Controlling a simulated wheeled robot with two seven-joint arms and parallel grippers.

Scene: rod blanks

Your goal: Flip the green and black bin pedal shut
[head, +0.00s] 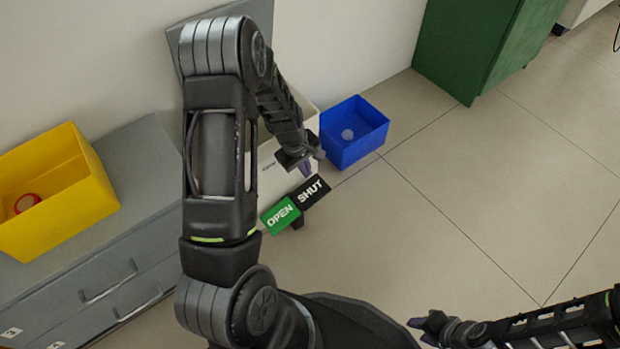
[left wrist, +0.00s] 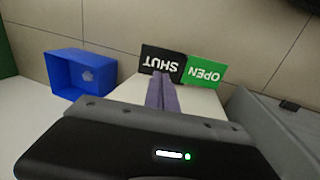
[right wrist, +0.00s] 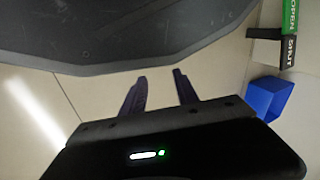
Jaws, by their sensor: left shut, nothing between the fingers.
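The pedal is a flat plate with a green half marked OPEN (head: 281,216) and a black half marked SHUT (head: 313,191), on a dark support in front of a white bin (head: 272,183). My left gripper (head: 314,167) is shut and empty, just above and behind the black half. In the left wrist view its fingertips (left wrist: 161,76) point at the plate near the seam; contact cannot be told. The pedal also shows in the right wrist view (right wrist: 289,22). My right gripper (right wrist: 158,76) is open and empty, far from the pedal; it shows low in the head view (head: 424,325).
A blue box (head: 352,134) with a pale round item stands on the floor right of the bin. A grey drawer cabinet (head: 140,160) at left carries a yellow box (head: 85,205) with a red item. A green cabinet (head: 480,45) stands at the back. Floor at right is clear.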

